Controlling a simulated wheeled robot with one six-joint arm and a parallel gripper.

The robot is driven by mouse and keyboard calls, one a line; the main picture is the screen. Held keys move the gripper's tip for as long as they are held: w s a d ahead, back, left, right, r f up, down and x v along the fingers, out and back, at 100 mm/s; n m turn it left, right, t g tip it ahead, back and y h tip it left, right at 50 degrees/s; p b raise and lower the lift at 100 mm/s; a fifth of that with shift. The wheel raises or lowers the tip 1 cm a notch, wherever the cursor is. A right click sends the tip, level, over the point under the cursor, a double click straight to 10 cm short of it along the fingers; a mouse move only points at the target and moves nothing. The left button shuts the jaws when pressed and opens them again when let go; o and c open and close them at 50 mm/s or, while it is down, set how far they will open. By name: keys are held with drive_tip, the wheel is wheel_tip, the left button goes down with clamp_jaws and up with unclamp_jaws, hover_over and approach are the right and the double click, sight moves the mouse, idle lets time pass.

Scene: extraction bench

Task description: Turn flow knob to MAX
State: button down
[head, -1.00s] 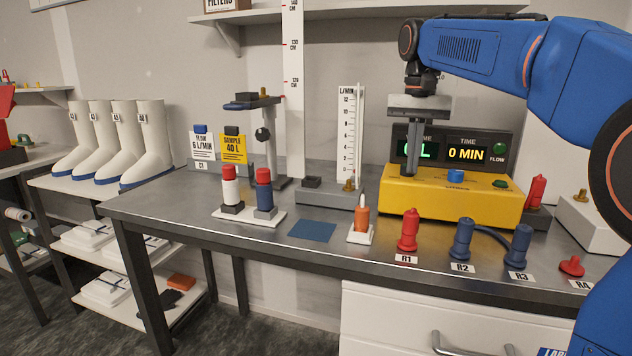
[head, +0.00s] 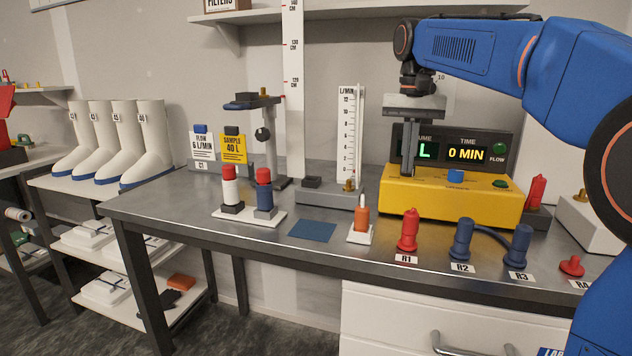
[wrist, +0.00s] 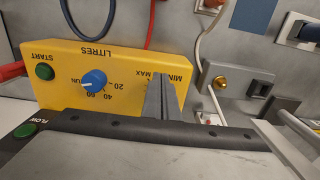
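The yellow pump unit (head: 445,205) stands on the bench, with a blue knob (head: 456,176) on its top. In the wrist view the blue knob (wrist: 94,82) sits among the LITRES marks, beside the RUN mark. The MIN and MAX marks (wrist: 168,78) are at the other end of the yellow panel (wrist: 130,65). No knob shows by them; my gripper (wrist: 163,82) covers that spot. In the head view my gripper (head: 407,174) points down at the panel's left end. Its fingers look like one narrow block, and whether they hold anything is hidden.
The display (head: 467,153) behind the panel reads 0 MIN and is partly covered by my gripper. A L/MIN flow gauge (head: 347,130) stands to the left. Red and blue pegs (head: 408,230) line the front edge. A blue mat (head: 312,230) lies on open bench.

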drive_tip(key=shift+s+a, duration=0.1)
drive_tip(key=shift+s, duration=0.2)
wheel_tip(320, 180, up, 6)
idle(0.6)
